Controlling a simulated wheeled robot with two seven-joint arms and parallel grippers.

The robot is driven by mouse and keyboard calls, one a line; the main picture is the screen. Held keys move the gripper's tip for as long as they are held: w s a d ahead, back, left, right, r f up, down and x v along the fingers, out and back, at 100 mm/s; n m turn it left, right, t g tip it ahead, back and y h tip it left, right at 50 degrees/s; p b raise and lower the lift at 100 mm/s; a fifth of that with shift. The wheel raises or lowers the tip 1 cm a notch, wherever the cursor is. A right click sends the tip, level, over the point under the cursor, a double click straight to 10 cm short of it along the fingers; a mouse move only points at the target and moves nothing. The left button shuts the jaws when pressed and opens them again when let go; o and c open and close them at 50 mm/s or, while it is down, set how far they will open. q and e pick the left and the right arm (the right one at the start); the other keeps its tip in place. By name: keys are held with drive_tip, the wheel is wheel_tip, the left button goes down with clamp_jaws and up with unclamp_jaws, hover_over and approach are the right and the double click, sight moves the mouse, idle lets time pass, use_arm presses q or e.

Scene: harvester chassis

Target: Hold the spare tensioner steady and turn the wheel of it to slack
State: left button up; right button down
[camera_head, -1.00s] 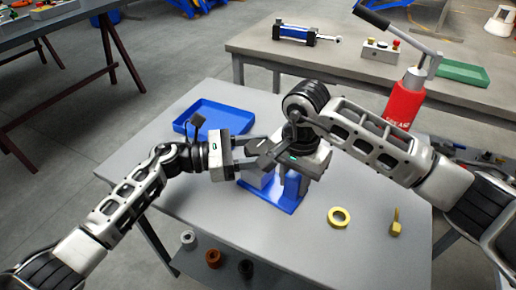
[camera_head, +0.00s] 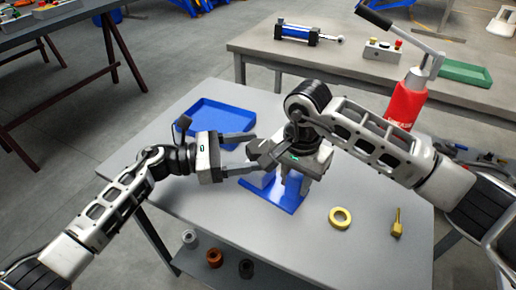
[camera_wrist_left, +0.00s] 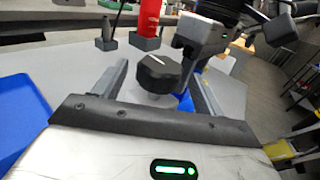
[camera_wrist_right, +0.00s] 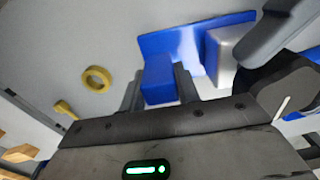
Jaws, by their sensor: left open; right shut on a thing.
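The spare tensioner stands on the table with a blue base plate (camera_head: 285,200), a grey block (camera_wrist_right: 232,48), a blue upright (camera_wrist_right: 158,82) and a round black wheel (camera_wrist_left: 160,72) bearing a white line. My right gripper (camera_head: 290,165) is shut on the blue upright, one finger on each side in the right wrist view (camera_wrist_right: 160,88). My left gripper (camera_head: 250,152) is open, its fingers apart on either side of the wheel in the left wrist view (camera_wrist_left: 160,85). I cannot tell whether either finger touches the wheel. In the head view the grippers mostly hide the wheel.
A blue tray (camera_head: 220,118) lies behind my left gripper. A yellow ring (camera_head: 340,218) and a brass-coloured part (camera_head: 397,222) lie at the right of the table. A red grease bottle (camera_head: 405,102) stands behind my right arm. The table's front middle is clear.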

drive_tip(key=shift+r, duration=0.1)
use_arm(q)
drive_tip(key=v, duration=0.9)
drive_tip(key=shift+a, duration=0.15)
use_arm(e)
drive_tip(key=c, duration=0.9)
unclamp_jaws()
drive_tip(key=shift+c, duration=0.2)
